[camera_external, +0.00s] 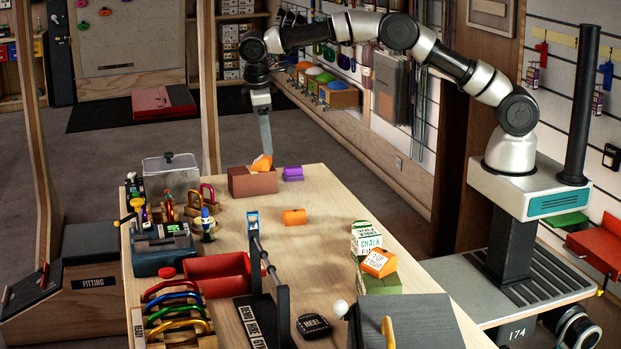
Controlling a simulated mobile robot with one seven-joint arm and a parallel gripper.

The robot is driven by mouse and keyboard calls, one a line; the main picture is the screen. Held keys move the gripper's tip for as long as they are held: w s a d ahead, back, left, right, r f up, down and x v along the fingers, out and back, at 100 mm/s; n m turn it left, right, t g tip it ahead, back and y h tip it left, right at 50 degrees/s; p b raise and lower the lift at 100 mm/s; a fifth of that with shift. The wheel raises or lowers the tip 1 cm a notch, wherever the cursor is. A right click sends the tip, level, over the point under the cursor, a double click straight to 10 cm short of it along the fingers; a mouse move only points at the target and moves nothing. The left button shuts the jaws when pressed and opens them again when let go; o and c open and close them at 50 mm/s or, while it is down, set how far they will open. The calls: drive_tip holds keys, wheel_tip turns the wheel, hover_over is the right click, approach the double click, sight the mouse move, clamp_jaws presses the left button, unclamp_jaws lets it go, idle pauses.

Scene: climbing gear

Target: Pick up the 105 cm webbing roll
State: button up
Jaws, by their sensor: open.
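Several small rolls that may be webbing are on the wooden table (335,190), and I cannot read a 105 cm mark on any. One orange roll (262,164) sits tilted at the top of a brown box (252,183) at the table's far end. A purple roll (293,173) lies just right of that box. Another orange roll (294,216) lies nearer, mid-table. My gripper (266,151) points down right at the tilted orange roll. It is open; whether its fingers touch or straddle the roll is too small to tell.
An orange labelled block (379,262) sits on a green box, beside a chalk box (366,240). A red tray (215,272), a black stand (262,290) and a rack of coloured carabiners (175,310) fill the near left. The table's right middle is clear.

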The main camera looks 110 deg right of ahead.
drive_tip(key=a+f+n+h, duration=0.3)
drive_tip(key=a+n, duration=0.2)
drive_tip(key=a, duration=1)
drive_tip(key=s+a+f+n+t+h+b, duration=0.1)
drive_tip(key=s+a+f+n+t+h, duration=0.15)
drive_tip(key=s+a+n, duration=0.5)
drive_tip(key=s+a+f+n+t+h, duration=0.1)
drive_tip(key=s+a+n+h, duration=0.2)
drive_tip(key=a, duration=0.7)
drive_tip(key=n+t, duration=0.7)
drive_tip(key=n, duration=0.5)
approach(362, 225)
drive_tip(key=shift+g+h, duration=0.25)
drive_tip(key=shift+g, duration=0.1)
drive_tip(key=x, duration=0.8)
drive_tip(key=shift+w+b, duration=0.15)
drive_tip(key=shift+b, duration=0.15)
drive_tip(key=c, duration=1.2)
drive_tip(key=shift+o, duration=0.2)
drive_tip(key=shift+a, duration=0.1)
